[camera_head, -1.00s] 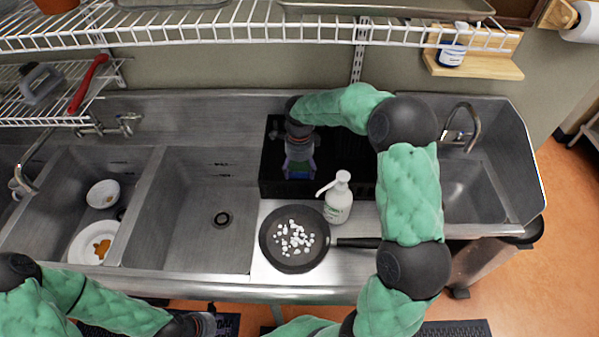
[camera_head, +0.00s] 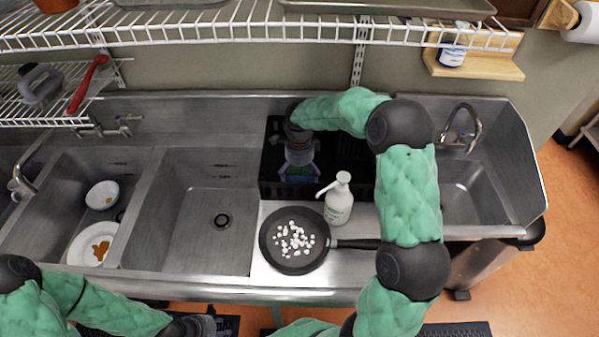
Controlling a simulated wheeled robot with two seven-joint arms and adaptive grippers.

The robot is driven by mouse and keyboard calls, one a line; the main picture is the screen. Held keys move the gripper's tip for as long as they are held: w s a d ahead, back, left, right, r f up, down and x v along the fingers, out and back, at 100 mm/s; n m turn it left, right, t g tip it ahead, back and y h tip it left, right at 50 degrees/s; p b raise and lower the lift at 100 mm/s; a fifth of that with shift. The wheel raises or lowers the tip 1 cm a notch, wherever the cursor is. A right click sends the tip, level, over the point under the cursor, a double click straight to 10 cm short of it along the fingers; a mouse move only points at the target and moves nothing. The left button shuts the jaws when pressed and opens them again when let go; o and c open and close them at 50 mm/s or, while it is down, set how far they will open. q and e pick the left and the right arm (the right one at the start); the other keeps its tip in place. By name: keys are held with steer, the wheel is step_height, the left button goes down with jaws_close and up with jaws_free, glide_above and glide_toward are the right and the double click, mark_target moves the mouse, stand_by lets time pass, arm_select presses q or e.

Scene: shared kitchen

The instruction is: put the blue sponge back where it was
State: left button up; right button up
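My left gripper (camera_head: 205,325) is low at the front edge of the picture, away from the crate. Its fingertips are too small and cut off to judge.
The middle basin (camera_head: 190,215) is empty. The left basin holds a bowl (camera_head: 102,195) and a soiled plate (camera_head: 82,250). A wire shelf (camera_head: 230,38) hangs above.

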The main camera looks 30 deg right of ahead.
mark_target(300, 171)
step_height(300, 171, up, 12)
steer(key=p, duration=0.2)
steer(key=shift+r+p, duration=0.2)
steer(key=shift+p, duration=0.2)
stand_by(0.5)
